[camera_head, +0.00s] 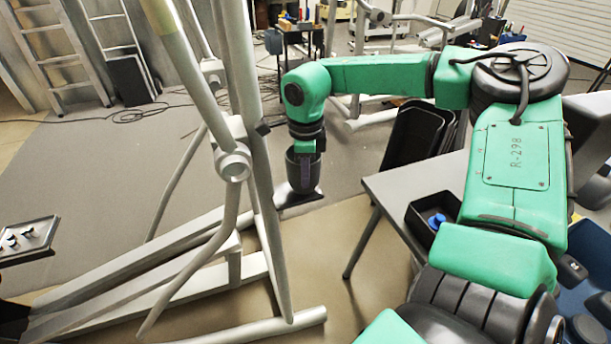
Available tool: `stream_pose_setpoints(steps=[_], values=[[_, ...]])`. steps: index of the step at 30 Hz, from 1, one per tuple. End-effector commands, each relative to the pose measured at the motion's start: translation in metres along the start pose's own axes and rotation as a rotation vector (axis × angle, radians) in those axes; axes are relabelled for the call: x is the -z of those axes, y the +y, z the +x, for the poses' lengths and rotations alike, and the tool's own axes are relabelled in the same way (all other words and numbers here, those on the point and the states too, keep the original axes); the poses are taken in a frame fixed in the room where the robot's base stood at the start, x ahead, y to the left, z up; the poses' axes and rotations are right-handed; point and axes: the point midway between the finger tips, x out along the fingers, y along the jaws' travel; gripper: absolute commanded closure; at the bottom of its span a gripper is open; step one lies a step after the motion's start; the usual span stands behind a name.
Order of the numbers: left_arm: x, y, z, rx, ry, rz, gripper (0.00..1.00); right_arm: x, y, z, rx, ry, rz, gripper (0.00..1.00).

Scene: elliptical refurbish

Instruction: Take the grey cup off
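A dark grey cup (293,174) shows at the end of my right arm, beside the upright posts of the elliptical frame (243,80). My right gripper (307,172) points down at the cup, and one narrow purplish finger overlaps it. The other finger is hidden, so I cannot tell whether the gripper is closed on the cup. Just below the cup is a dark flat pedal-like plate (297,198). I cannot tell whether the cup touches it. My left gripper is not in view.
A grey table (400,190) with a black bin (420,213) holding a blue item stands right of the cup. A small tray (30,240) with dark pieces is at the far left. Grey tubes and rails lie left and below.

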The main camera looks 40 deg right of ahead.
Motion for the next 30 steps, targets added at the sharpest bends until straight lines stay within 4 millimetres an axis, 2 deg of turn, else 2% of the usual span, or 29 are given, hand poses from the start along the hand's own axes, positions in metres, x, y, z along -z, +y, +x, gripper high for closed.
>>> stream_pose_setpoints(steps=[1, 21, 30], values=[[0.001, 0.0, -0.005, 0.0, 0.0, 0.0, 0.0, 0.0, -0.001, -0.007, 0.001, 0.0, 0.0, 1.0], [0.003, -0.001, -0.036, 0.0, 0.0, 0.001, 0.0, 0.0, -0.003, -0.057, 0.0, 0.0, 0.001, 1.0], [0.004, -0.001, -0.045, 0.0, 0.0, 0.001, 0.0, 0.0, -0.003, -0.073, -0.001, 0.0, 0.001, 1.0]])
